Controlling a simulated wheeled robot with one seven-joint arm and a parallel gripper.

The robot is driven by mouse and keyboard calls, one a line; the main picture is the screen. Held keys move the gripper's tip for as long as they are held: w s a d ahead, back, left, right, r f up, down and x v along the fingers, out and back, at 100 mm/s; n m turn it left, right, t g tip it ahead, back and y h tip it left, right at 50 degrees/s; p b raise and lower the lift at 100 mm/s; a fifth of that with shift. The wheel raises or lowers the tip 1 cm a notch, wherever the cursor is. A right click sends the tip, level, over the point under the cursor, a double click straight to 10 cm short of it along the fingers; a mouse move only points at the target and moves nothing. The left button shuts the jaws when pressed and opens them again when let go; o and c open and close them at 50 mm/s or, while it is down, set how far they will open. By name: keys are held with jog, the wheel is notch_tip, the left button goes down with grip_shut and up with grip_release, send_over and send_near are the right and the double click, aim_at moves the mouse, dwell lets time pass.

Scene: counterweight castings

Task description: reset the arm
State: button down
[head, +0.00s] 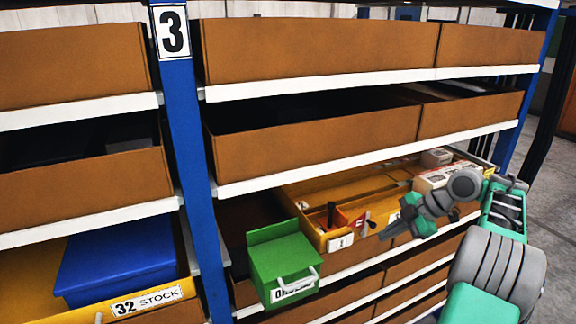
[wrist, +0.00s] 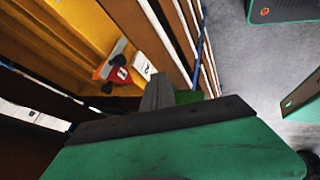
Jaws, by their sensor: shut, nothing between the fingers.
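My arm (head: 495,260) reaches in from the right in the head view, green and grey. My gripper (head: 385,236) is at its end, in front of the shelf with the yellow tray, its fingers together and empty. In the wrist view the gripper (wrist: 158,92) shows as a grey shape above a dark edge and a green body. I cannot tell from the pictures whether it touches the tray edge.
A blue post marked 3 (head: 170,32) stands left of centre. A green bin (head: 282,262) juts out from the shelf. A blue box (head: 115,262) sits at left. Open floor (head: 550,165) lies at right.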

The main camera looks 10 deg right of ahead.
jog(key=s+d+f+m+h, duration=0.15)
jog(key=d+f+m, duration=0.25)
jog(key=f+m, duration=0.85)
jog(key=s+a+f+m+g+h, duration=0.1)
jog(key=s+a+m+g, duration=0.1)
jog(key=s+m, duration=0.3)
jog(key=s+a+f+m+g, duration=0.1)
jog(key=s+a+f+m, duration=0.15)
jog(key=s+m, duration=0.3)
jog(key=s+a+r+g+h, duration=0.1)
jog(key=s+a+r+h, duration=0.2)
jog(key=a, duration=0.4)
jog(key=s+a+r+h, duration=0.1)
jog(key=s+a+r, duration=0.35)
jog(key=a, duration=0.35)
jog(key=w+a+r+n+t, duration=0.1)
jog(key=a+r+n, duration=0.1)
jog(key=a+r, duration=0.2)
jog(key=w+a+r+n+t, duration=0.1)
jog(key=a+r+n+t, duration=0.1)
jog(key=a, duration=0.6)
notch_tip(320, 180, up, 2)
jog(key=shift+w+r+n+t+y, duration=0.25)
jog(key=shift+n+y, duration=0.2)
jog(key=shift+n, duration=0.25)
